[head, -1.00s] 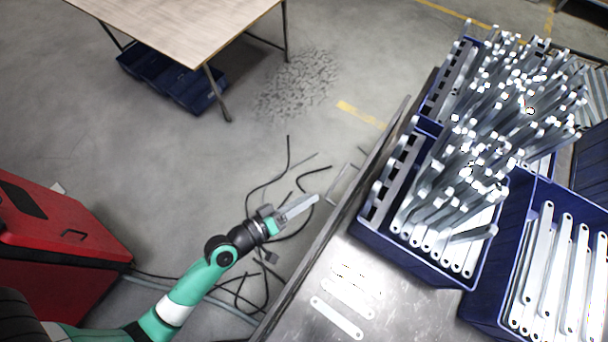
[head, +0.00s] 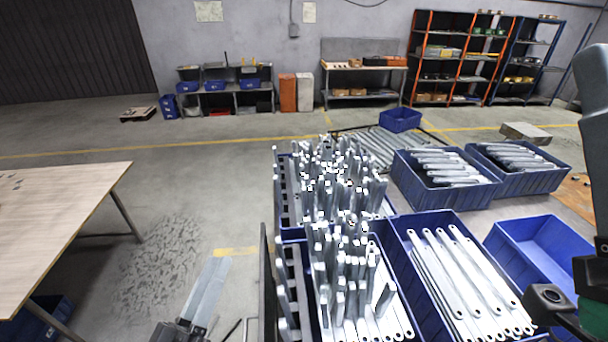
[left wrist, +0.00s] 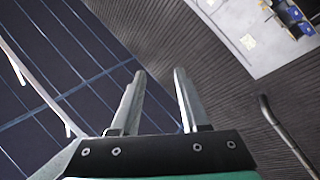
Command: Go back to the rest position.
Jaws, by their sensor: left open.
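My left gripper (head: 215,265) is at the lower left of the head view, pointing up, left of the bracket bins. It is empty. In the left wrist view my left gripper (left wrist: 156,75) shows two parted fingers with nothing between them, pointing toward the ceiling and a dark ribbed wall. Part of my right arm (head: 590,130) stands at the right edge of the head view, but its gripper fingers do not show.
Blue bins hold upright brackets (head: 345,265) and flat brackets (head: 455,275). An empty blue bin (head: 540,245) stands at the right. A wooden table (head: 60,215) is at the left, with open floor between it and the bins. Shelves (head: 460,60) line the back wall.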

